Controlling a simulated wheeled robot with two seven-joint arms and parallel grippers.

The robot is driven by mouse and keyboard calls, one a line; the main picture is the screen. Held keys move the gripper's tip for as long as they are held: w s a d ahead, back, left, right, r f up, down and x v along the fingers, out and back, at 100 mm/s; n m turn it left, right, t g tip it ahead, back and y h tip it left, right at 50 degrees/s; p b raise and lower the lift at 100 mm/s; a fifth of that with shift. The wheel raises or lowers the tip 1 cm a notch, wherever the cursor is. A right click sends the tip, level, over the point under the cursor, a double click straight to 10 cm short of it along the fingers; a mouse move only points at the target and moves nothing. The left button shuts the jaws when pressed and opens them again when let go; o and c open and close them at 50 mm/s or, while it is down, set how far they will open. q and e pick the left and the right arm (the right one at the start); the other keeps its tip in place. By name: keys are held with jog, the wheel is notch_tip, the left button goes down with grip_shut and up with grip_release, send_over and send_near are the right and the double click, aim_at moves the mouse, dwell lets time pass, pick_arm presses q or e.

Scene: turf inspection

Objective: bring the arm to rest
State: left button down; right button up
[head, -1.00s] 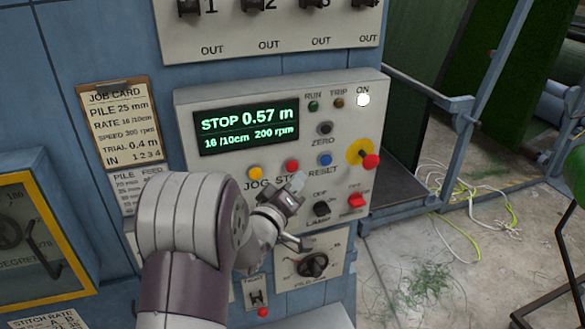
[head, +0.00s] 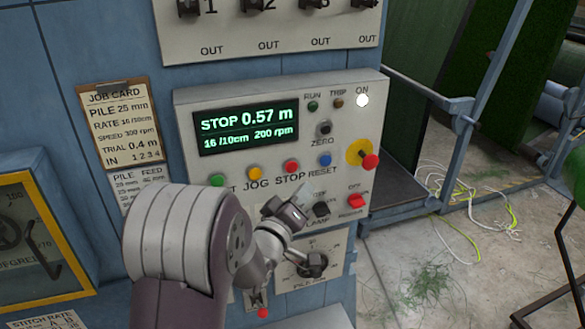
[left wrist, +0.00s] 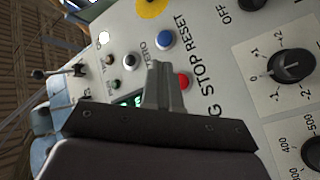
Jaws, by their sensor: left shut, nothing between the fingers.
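My left gripper (head: 297,203) is in front of the lower part of the grey control panel (head: 185,112), below the red STOP button (head: 291,166). Its fingers are shut and empty. In the left wrist view the shut fingers (left wrist: 163,88) overlap the panel near the red button (left wrist: 183,81) and the blue RESET button (left wrist: 164,39). I cannot tell a clear gap to the panel, but no button looks pressed. The display (head: 246,132) reads STOP 0.57 m, 16/10cm, 200 rpm. The white ON lamp (head: 362,100) is lit. My right gripper is not in view.
A rotary dial (head: 313,263) sits below. Metal framing (head: 462,120) stands at right, with loose cables (head: 460,200) on the floor.

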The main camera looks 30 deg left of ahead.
pick_arm(q)
jog(key=s+f+m+g+b, duration=0.2)
jog(key=s+f+m+g, duration=0.15)
jog(key=f+g, duration=0.4)
jog(key=s+f+m+g+b, duration=0.2)
jog(key=s+f+g, duration=0.25)
jog(key=f, duration=0.65)
jog(key=s+d+f+m+g+h+b, duration=0.1)
jog(key=s+d+f+m+g+b, duration=0.4)
jog(key=s+d+f, duration=0.3)
jog(key=s+d+b, duration=0.1)
jog(key=s+d, duration=0.1)
jog(key=d, duration=0.1)
jog(key=shift+b, duration=0.35)
jog(key=shift+w+d, duration=0.1)
